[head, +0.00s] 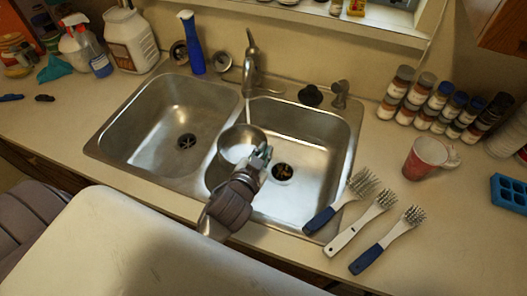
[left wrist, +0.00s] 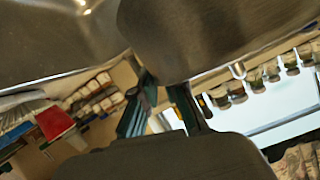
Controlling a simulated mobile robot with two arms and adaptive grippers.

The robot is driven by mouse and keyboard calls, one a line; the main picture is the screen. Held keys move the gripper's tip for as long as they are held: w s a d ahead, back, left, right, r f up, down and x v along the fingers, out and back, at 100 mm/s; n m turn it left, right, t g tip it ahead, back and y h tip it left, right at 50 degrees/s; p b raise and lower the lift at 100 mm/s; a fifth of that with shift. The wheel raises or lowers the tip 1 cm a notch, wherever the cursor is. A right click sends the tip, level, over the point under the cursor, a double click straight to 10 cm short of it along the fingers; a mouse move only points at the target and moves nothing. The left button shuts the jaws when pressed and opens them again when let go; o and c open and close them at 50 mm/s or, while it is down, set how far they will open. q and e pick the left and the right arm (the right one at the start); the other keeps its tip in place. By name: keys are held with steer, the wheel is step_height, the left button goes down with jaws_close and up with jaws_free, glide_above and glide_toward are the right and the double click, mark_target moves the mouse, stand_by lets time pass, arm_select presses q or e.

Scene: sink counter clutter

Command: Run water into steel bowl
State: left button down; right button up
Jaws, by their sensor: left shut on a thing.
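The steel bowl (head: 237,142) is over the divider between the two basins of the sink, below the faucet (head: 251,68). A thin pale stream (head: 247,108) runs from the spout down toward the bowl's far side. The bowl's inside looks bright; I cannot tell how much water is in it. My left gripper (head: 262,158) is shut on the bowl's rim at its right front. In the left wrist view the bowl's grey outer wall (left wrist: 205,35) fills the top, close to the fingers (left wrist: 163,88). My right gripper is in neither view.
The left basin (head: 165,125) is empty; the right basin (head: 320,140) has a dark drain with brownish bits. Brushes (head: 375,207), a red mug (head: 425,158) and several paint jars (head: 430,105) stand or lie right of the sink. Spray bottles and a white jug (head: 130,38) stand left.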

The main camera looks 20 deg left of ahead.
mark_target(263, 138)
arm_select(q)
steer(key=w, duration=0.2)
steer(key=w+a+f+b, duration=0.1)
steer(key=w, duration=0.1)
steer(key=w+a+b, duration=0.1)
steer(key=w, duration=0.1)
steer(key=shift+w+a+f, duration=0.2)
steer(key=shift+a+f, duration=0.05)
steer(key=shift+f, duration=0.1)
steer(key=shift+w+a+f+b, duration=0.15)
steer(key=shift+w+a+b, duration=0.1)
steer(key=shift+w, duration=0.35)
steer(key=shift+w+a+f+b, duration=0.15)
steer(key=shift+w+b, duration=0.1)
steer(key=shift+w, duration=0.3)
steer(key=shift+w+a+f+b, duration=0.2)
steer(key=shift+w+a, duration=0.1)
steer(key=shift+w, duration=0.55)
steer(key=shift+w+a+f+b, duration=0.1)
steer(key=shift+w+a+f, duration=0.2)
steer(key=shift+w, duration=0.5)
steer(key=shift+w+a+f+b, duration=0.1)
steer(key=shift+w+a, duration=0.25)
steer(key=shift+w, duration=0.5)
stand_by(1.8)
